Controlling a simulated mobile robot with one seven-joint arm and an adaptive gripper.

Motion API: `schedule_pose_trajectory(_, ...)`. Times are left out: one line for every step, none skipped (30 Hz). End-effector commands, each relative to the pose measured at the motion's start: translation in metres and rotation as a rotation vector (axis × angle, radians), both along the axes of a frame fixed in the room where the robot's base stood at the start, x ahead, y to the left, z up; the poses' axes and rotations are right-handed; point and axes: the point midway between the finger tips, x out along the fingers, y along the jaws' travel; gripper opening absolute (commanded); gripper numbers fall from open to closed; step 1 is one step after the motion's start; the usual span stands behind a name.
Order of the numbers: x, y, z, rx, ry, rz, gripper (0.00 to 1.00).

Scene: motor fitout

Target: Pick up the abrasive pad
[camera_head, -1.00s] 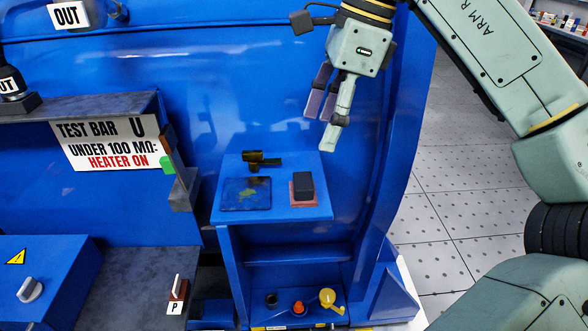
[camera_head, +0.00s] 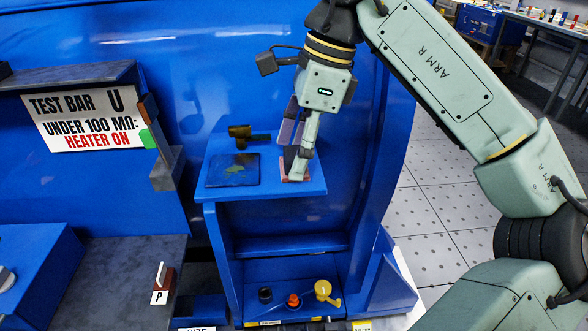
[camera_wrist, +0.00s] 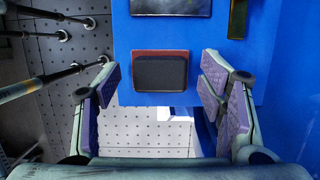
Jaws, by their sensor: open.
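The abrasive pad, a black block (camera_wrist: 161,73) on a thin reddish base (camera_wrist: 160,51), lies on the right part of the blue shelf (camera_head: 222,190). In the head view my gripper (camera_head: 298,158) points down over it and hides most of it; a red edge (camera_head: 285,178) shows by the fingers. In the wrist view my gripper (camera_wrist: 158,80) is open, with a purple-padded finger on each side of the block and clear gaps between. Nothing is held. I cannot tell how far the fingertips are above the shelf.
A dark flat plate (camera_head: 232,171) and an olive-brown tool (camera_head: 247,136) lie left of the pad. The blue wall stands behind. A lower shelf holds a yellow part (camera_head: 323,290), an orange one (camera_head: 294,300) and a dark one (camera_head: 265,294).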

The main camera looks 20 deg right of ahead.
Motion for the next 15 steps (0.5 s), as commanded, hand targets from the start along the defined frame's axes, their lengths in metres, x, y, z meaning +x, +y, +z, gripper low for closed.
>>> schedule_pose_trajectory(0.0,0.0,0.0015,0.0,0.0,0.0,0.63)
schedule_pose_trajectory(0.0,0.0,0.0015,0.0,0.0,0.0,0.63)
schedule_pose_trajectory(0.0,0.0,0.0015,0.0,0.0,0.0,0.63)
schedule_pose_trajectory(0.0,0.0,0.0016,0.0,0.0,0.0,0.61)
schedule_pose_trajectory(0.0,0.0,0.0016,0.0,0.0,0.0,0.59)
schedule_pose_trajectory(0.0,0.0,0.0016,0.0,0.0,0.0,0.56)
schedule_pose_trajectory(0.0,0.0,0.0016,0.0,0.0,0.0,0.54)
schedule_pose_trajectory(0.0,0.0,0.0016,0.0,0.0,0.0,0.52)
schedule_pose_trajectory(0.0,0.0,0.0015,0.0,0.0,0.0,0.49)
schedule_pose_trajectory(0.0,0.0,0.0015,0.0,0.0,0.0,0.47)
schedule_pose_trajectory(0.0,0.0,0.0015,0.0,0.0,0.0,0.45)
schedule_pose_trajectory(0.0,0.0,0.0015,0.0,0.0,0.0,0.43)
schedule_pose_trajectory(0.0,0.0,0.0015,0.0,0.0,0.0,0.41)
schedule_pose_trajectory(0.0,0.0,0.0015,0.0,0.0,0.0,0.39)
schedule_pose_trajectory(0.0,0.0,0.0015,0.0,0.0,0.0,0.36)
